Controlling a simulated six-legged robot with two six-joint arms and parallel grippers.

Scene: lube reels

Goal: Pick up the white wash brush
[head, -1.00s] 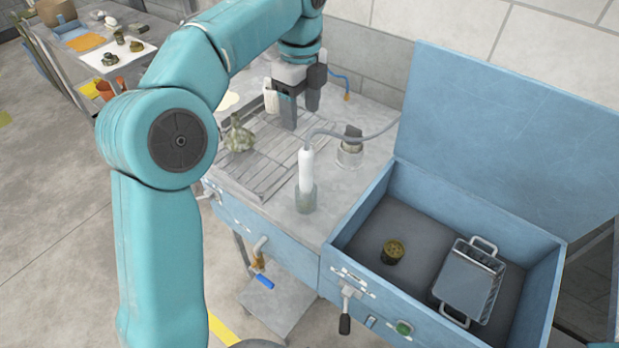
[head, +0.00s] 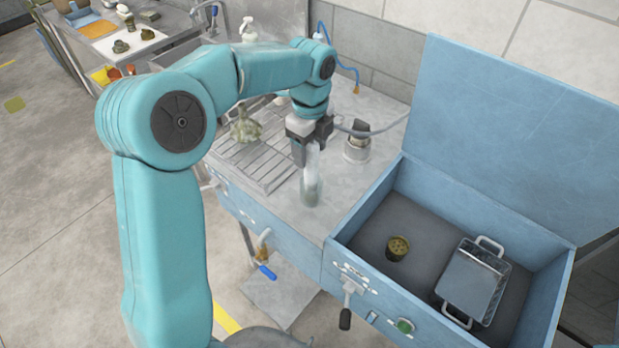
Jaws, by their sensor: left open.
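My left gripper (head: 310,150) points down at the brush's upper part, open. Its fingers and palm hide the brush's top, and I cannot tell whether they touch it. My right gripper is not in view.
A slatted drain rack (head: 262,172) with a mottled lump (head: 245,125) lies left of the cup. A small clear container (head: 357,148) stands to the right. The open blue box (head: 450,190) holds a brown-green round part (head: 397,248) and a metal basket (head: 474,282).

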